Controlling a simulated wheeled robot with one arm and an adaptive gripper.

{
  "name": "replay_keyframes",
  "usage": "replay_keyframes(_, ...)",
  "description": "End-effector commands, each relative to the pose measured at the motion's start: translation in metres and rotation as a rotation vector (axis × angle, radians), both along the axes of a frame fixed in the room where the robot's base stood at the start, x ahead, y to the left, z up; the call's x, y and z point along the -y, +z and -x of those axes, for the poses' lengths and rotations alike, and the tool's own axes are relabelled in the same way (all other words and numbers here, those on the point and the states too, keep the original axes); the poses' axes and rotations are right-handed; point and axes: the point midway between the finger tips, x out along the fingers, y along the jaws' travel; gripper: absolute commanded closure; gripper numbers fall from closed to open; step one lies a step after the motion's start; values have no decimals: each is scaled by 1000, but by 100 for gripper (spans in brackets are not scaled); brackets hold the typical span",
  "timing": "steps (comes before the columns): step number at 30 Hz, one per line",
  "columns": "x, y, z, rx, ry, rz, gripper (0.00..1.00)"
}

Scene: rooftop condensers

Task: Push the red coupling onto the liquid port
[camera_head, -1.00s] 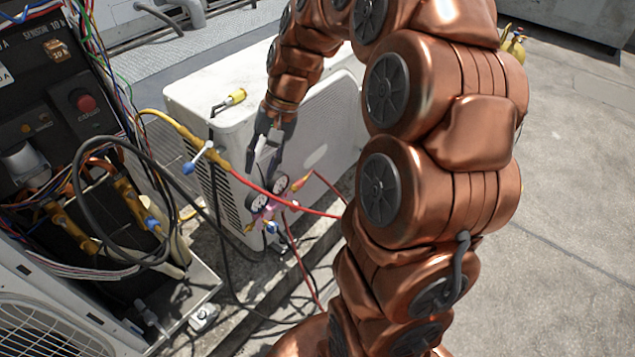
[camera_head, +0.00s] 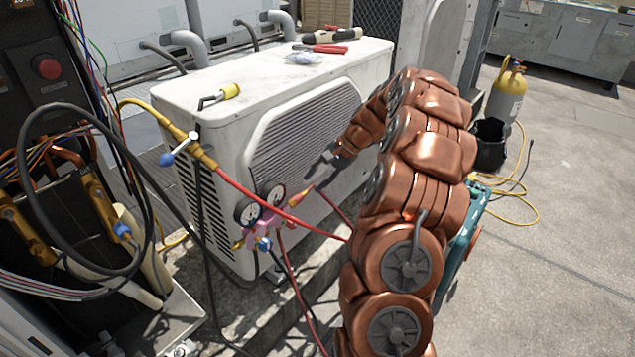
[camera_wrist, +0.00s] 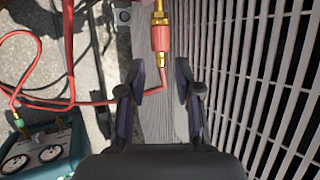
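The red coupling (camera_wrist: 161,38) with brass ends shows at the top of the wrist view, upright in the picture; its red hose (camera_wrist: 162,82) bends off left. My gripper (camera_wrist: 160,72) is open, with its two dark fingers on either side of the hose below the coupling; neither appears to touch it. In the head view, my gripper (camera_head: 320,175) is in front of the white condenser's grille, just right of the coupling (camera_head: 297,199). I cannot pick out the liquid port with certainty; brass valves (camera_head: 97,195) stand in the open unit at left.
The gauge manifold (camera_head: 262,218) hangs at the white condenser's (camera_head: 290,85) near corner. Red, yellow and black hoses cross the left side. A teal unit with gauges (camera_wrist: 38,150) stands on the ground. A yellow-topped cylinder (camera_head: 507,92) and black bucket (camera_head: 490,145) are at right; concrete there is open.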

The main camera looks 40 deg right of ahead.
Motion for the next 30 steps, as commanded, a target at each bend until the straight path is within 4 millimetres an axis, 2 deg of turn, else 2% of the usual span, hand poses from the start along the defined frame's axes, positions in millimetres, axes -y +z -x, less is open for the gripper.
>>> replay_keyframes(15, -32, -52, -22, -1, 4, -1, 67)
replay_keyframes(26, -36, -57, -26, 0, 3, -1, 67)
replay_keyframes(30, -36, -57, -26, 0, 3, -1, 78)
